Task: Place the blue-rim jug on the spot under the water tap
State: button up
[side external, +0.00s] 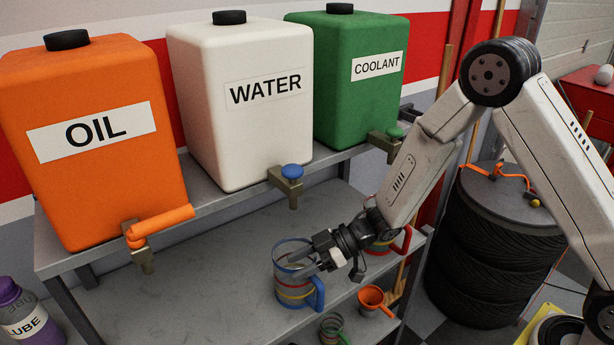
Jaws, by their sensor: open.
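The blue-rim jug (290,292) stands upright on the lower shelf, with a blue handle at its right and coloured bands around its body. The water tap (287,182), with a blue knob, sticks out from the base of the white WATER tank (238,130). The jug is below the tap in the picture; I cannot tell if it is exactly under the spout. No marked spot shows. My gripper (292,264) is open, reaching in from the right. Its fingers overlap the jug's rim; whether they touch it is unclear.
The orange OIL tank (95,180) and green COOLANT tank (358,95) flank the water tank. A red-rim jug (384,246) stands partly hidden behind my gripper. The shelf (185,300) is clear left of the jug.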

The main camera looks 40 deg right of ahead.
jog(key=v, duration=1.1)
jog(key=shift+d+r, duration=0.15)
jog(key=shift+s, duration=0.1)
dwell(0.3)
jog(key=w+d+m+t+h, duration=0.2)
jog(key=d+m+t+h, duration=0.1)
jog(key=d+m+h, duration=0.65)
jog(key=s+a+m+g+h, duration=0.1)
jog(key=s+m+g+h, duration=0.2)
jog(key=s, duration=0.9)
jog(key=m+g, duration=0.1)
jog(key=g, duration=0.1)
jog(key=shift+r+g, duration=0.2)
jog(key=shift+g, duration=0.1)
